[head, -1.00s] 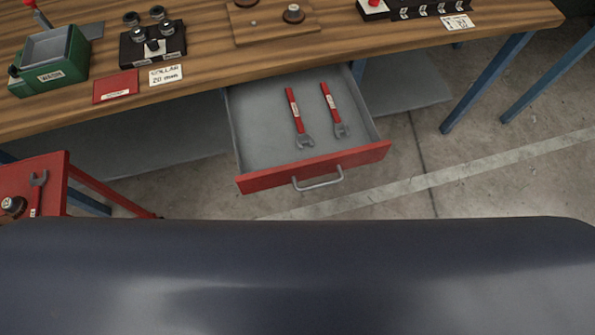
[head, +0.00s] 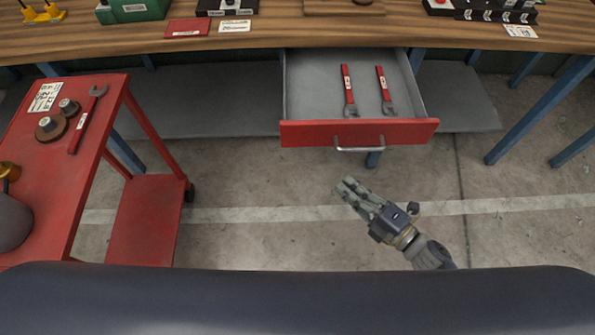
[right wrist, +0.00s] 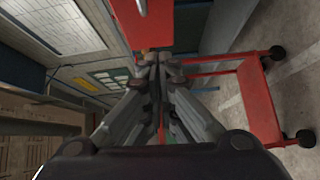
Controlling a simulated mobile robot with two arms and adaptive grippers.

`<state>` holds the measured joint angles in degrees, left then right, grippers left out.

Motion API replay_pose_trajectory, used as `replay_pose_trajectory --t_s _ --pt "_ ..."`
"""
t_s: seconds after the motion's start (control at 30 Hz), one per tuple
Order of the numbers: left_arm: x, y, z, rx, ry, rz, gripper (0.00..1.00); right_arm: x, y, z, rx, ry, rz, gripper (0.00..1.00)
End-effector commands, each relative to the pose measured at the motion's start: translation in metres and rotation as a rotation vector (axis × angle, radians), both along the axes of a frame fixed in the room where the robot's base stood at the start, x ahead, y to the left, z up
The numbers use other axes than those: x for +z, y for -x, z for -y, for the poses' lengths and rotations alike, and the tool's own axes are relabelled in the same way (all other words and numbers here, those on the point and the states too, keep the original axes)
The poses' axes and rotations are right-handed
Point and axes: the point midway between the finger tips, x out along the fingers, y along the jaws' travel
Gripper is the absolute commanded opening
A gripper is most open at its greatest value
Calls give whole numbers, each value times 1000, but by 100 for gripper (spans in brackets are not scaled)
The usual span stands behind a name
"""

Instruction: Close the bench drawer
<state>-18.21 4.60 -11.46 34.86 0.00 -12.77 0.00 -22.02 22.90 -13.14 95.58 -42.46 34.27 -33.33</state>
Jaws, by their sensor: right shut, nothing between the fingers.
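The bench drawer (head: 360,133) stands pulled out below the bench top in the head view. It has a red front, a grey inside and a silver handle (head: 359,148). Two red-handled wrenches (head: 348,91) (head: 385,91) lie in it. My right gripper (head: 346,188) is shut and empty, in front of and below the handle, apart from it in the head view. In the right wrist view its fingers (right wrist: 160,62) are together, and a red surface shows beyond them. My left gripper is not in view.
A red cart (head: 112,95) with a wrench and round parts on top stands at the left. The wooden bench (head: 270,38) runs across the back, with a grey shelf (head: 200,115) below. Open concrete floor (head: 240,180) lies in front of the drawer.

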Motion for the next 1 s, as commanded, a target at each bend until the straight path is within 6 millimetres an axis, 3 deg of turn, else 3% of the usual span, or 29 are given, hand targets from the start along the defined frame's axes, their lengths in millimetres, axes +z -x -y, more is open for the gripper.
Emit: replay_pose_trajectory --t_s 0.17,0.4,0.7,1.0 --pt "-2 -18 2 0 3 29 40 15 2 -13 53 25 71 0" --pt "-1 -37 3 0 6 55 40 16 -24 -41 52 23 71 0" --pt "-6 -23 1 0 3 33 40 15 -69 -84 49 24 70 0" --pt "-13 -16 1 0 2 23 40 14 -100 -84 49 23 66 0"
